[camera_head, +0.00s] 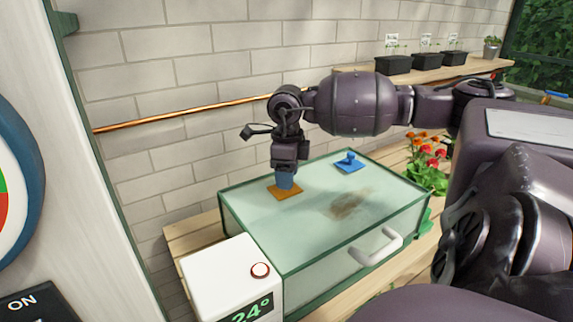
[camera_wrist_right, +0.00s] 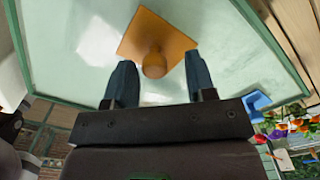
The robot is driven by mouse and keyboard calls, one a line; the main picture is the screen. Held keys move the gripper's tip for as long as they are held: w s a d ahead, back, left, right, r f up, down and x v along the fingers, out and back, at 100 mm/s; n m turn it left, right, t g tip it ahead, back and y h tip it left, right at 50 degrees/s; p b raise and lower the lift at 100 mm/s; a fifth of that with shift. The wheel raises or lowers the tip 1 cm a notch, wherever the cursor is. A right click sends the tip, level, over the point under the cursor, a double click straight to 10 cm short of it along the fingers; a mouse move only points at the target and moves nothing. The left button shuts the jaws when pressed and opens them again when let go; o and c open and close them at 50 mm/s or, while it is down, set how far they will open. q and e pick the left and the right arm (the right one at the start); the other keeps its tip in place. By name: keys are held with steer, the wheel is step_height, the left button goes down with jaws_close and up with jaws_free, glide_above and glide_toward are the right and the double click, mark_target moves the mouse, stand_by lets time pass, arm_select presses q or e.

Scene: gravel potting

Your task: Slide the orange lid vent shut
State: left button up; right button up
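The orange lid vent (camera_head: 285,194) is a square plate lying on the glass lid (camera_head: 310,200) of a green-framed case. In the right wrist view the orange vent (camera_wrist_right: 150,32) has a round knob (camera_wrist_right: 154,66). My right gripper (camera_head: 285,178) is low over the vent, pointing down. In the right wrist view its two blue-grey fingers (camera_wrist_right: 160,66) are spread, one on each side of the knob, with gaps showing. Any opening under the plate cannot be made out. My left gripper is not in view.
A blue vent (camera_head: 349,163) with a knob lies farther back on the lid. A white handle (camera_head: 376,246) is at the front. A white box (camera_head: 230,277) reading 24° stands at the left corner. Red flowers (camera_head: 428,160) stand right; potted seedlings (camera_head: 426,58) line a shelf.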

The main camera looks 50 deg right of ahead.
step_height(320, 180, up, 11)
stand_by(0.7)
steer(key=shift+f, duration=0.1)
